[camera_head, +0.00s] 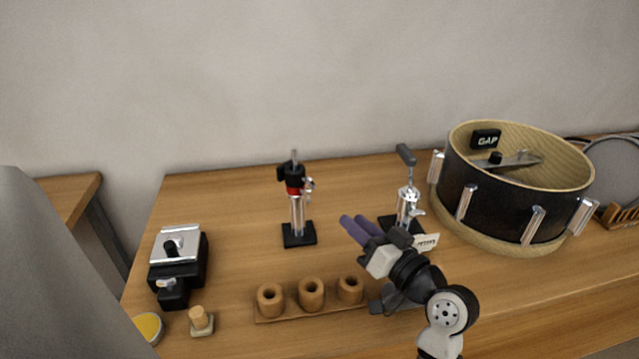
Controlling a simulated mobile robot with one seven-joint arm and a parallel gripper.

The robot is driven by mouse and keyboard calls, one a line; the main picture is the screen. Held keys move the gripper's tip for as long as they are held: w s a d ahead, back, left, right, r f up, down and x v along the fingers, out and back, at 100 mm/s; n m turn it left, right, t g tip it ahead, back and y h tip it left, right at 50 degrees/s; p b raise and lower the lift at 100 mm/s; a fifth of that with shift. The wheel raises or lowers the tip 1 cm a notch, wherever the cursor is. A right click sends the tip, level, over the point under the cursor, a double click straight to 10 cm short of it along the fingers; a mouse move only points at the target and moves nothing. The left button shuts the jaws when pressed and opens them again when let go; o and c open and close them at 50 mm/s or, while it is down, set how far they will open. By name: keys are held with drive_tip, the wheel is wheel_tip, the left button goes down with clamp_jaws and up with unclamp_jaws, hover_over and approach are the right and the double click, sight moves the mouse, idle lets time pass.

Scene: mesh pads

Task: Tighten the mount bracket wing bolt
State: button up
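I cannot tell for sure which part is the mount bracket. A short silver post with a black and red clamp head (293,178) stands upright on a black base, with a silver wing-shaped bolt (309,185) on its right side. A second silver post (408,200) with a tilted grey rod on top stands to the right, with a small silver wing bolt (418,212) low on its right. My gripper (351,225), with purple fingers, is between the two posts, nearer the second and in front of it. Its fingers lie close together; the gap is unclear. It seems to touch neither post.
A drum shell (465,215) with a bracket (515,160) inside stands at right. A wooden holder with three round cups (311,294) lies in front. A black and silver device (180,262), a wooden knob (200,320) and a yellow tin (148,326) are at left. The table's back left is clear.

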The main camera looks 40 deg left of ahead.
sight(313, 182)
drive_tip(key=a+r+n+g+p, duration=0.1)
drive_tip(key=a+n+p, duration=0.1)
drive_tip(key=a+n, duration=0.1)
drive_tip(key=w+a+r+n+g+p, duration=0.1)
drive_tip(key=a+n+p, duration=0.1)
drive_tip(key=a+n, duration=0.2)
drive_tip(key=w+a+r+n+g+p, duration=0.1)
drive_tip(key=a+n+p, duration=0.1)
drive_tip(key=a+n, duration=0.2)
drive_tip(key=shift+w+a+n+g, duration=0.2)
drive_tip(key=shift+n+g, duration=0.2)
drive_tip(key=shift+n, duration=0.5)
drive_tip(key=shift+a+f+p, duration=0.1)
drive_tip(key=shift+a+p, duration=0.2)
drive_tip(key=shift+a, duration=0.2)
clamp_jaws()
